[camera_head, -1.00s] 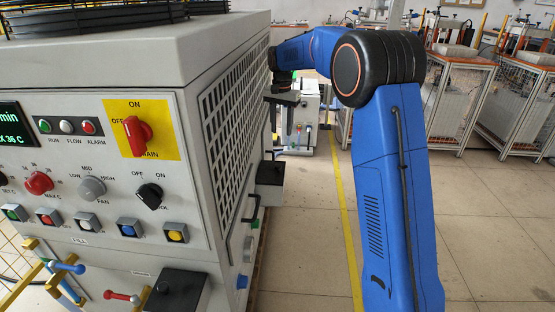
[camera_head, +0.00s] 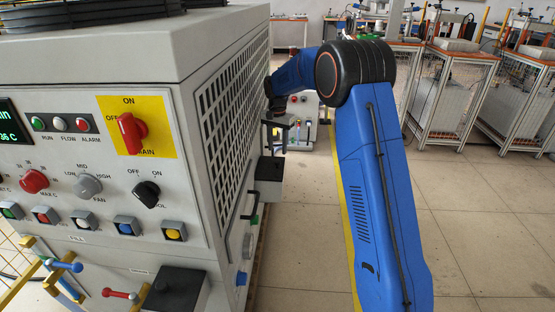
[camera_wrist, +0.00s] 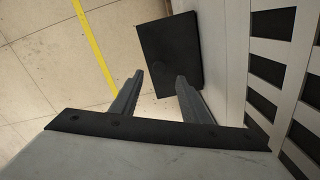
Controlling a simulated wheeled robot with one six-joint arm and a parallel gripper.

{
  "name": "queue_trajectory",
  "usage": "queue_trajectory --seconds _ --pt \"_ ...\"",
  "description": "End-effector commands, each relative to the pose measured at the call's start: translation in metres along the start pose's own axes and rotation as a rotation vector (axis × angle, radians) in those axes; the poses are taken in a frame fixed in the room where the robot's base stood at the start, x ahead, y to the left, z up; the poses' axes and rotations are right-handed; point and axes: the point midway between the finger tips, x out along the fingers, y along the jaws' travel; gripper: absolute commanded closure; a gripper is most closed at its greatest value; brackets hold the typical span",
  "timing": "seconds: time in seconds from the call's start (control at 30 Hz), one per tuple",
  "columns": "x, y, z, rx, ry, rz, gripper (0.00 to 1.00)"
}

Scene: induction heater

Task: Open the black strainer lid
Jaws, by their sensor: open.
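A square black lid (camera_head: 270,170) tops a small box on the right side of the grey machine, below the vent grille. In the wrist view the black lid (camera_wrist: 168,40) lies beyond my fingertips, close to the machine's side wall. Another black-topped box (camera_head: 176,291) is on the machine's front; no label shows which one is the strainer. My gripper (camera_head: 283,138) is above the side lid, pointing down at it. In the wrist view my gripper (camera_wrist: 160,76) is open, with nothing between its fingers. The fingertips overlap the lid's edge in the picture; I see no clear contact.
The slatted grille (camera_head: 232,105) of the machine is close beside my gripper. A black handle (camera_head: 251,205) sticks out lower on that side. Floor with a yellow line (camera_wrist: 95,45) is free on the outer side. Orange-framed benches (camera_head: 445,95) stand far back.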

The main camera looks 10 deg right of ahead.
Motion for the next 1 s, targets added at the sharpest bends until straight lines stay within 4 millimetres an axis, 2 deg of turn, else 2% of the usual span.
queue_trajectory --seconds 0.1,0.33,0.5,0.8,0.83,1.0 --pt "0.022 0.000 0.000 0.000 -0.002 0.002 0.58" --pt "0.052 0.000 0.000 0.000 -0.001 0.001 0.58" --pt "0.063 0.000 0.000 0.000 -0.001 0.001 0.58" --pt "0.065 0.000 0.000 0.000 0.000 0.000 0.58" --pt "0.065 0.000 0.000 0.000 0.000 0.000 0.61" --pt "0.065 0.000 0.000 0.000 0.000 0.000 1.00"
